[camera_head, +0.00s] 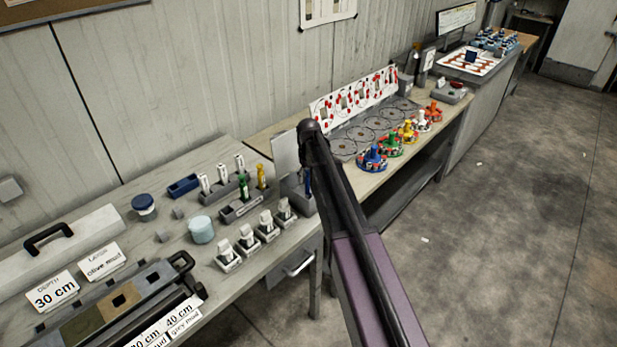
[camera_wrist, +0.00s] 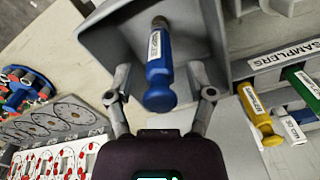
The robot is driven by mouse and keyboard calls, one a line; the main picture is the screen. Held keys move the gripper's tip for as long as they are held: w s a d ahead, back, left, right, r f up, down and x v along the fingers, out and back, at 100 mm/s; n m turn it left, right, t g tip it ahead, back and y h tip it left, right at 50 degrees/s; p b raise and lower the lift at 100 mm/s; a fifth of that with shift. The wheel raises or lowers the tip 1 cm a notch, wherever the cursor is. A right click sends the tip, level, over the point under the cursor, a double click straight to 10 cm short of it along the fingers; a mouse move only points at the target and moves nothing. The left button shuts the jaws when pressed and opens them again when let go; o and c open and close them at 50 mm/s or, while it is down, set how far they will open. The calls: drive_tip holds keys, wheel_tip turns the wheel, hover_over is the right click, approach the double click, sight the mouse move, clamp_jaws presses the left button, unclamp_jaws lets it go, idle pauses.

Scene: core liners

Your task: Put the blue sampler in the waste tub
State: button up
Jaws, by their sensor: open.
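The blue sampler (camera_wrist: 159,72), with a white label and a brownish end, sits between my gripper's fingers in the wrist view. My gripper (camera_wrist: 160,84) is open, with a finger apart from the sampler on each side. The grey waste tub (camera_wrist: 100,40) lies around and behind the sampler, which appears to be inside its opening; whether it touches the tub floor I cannot tell. In the head view a blue bit of the sampler (camera_head: 308,184) shows at the grey tub (camera_head: 292,198). My arm hides most of the gripper there.
A sampler rack (camera_head: 241,209) with green and yellow samplers stands left of the tub. White-topped holders (camera_head: 247,243) line the bench front. Colourful round bases (camera_head: 373,158) and a panel with red dots (camera_head: 352,92) stand to the right. Jars (camera_head: 201,229) and core trays fill the left.

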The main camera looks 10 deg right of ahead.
drive_tip(key=shift+r+p, duration=5.95)
drive_tip(key=shift+r, duration=0.1)
drive_tip(key=s+m, duration=0.2)
drive_tip(key=s, duration=2.7)
drive_tip(key=shift+s+m, duration=0.25)
drive_tip(key=shift+m, duration=0.15)
